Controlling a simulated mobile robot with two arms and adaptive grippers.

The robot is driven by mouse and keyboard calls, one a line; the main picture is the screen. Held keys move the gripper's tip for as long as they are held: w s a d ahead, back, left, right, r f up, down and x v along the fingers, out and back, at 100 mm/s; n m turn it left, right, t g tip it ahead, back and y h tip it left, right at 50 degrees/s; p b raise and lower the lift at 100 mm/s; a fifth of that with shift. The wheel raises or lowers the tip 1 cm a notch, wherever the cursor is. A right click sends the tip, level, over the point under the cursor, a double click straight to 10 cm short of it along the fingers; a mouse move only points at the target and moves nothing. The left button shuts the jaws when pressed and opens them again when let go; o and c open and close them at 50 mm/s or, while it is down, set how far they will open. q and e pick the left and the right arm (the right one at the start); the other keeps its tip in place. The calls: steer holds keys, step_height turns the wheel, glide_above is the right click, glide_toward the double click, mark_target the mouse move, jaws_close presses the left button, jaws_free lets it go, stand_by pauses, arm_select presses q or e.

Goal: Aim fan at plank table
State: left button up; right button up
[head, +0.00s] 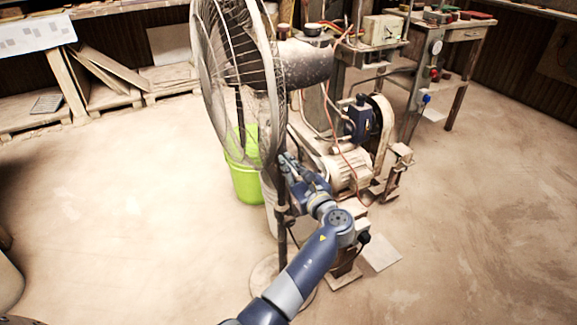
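A large grey pedestal fan (235,60) stands in the middle of the head view. Its caged head faces left, and its motor housing is on the right side. Its thin pole runs down to a round base (266,278) on the floor. I cannot tell for sure which surface is the plank table.
A green bucket (245,180) stands behind the pole. A machine with a motor (347,170) is close on the right. Boards (105,65) lean on low pallets at the back left. A wooden workbench (462,32) stands back right. The left floor is clear.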

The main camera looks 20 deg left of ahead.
mark_target(283, 128)
arm_select(q)
steer(key=shift+o, duration=0.6)
steer(key=r, duration=0.4)
steer(key=shift+w+r, duration=0.35)
steer(key=shift+w, duration=0.05)
steer(key=r, duration=0.2)
steer(key=s+r, duration=0.1)
steer(key=r, duration=0.1)
steer(key=shift+r, duration=0.4)
steer(key=shift+w+r, duration=0.2)
steer(key=shift+r, duration=0.1)
steer(key=shift+s, duration=0.1)
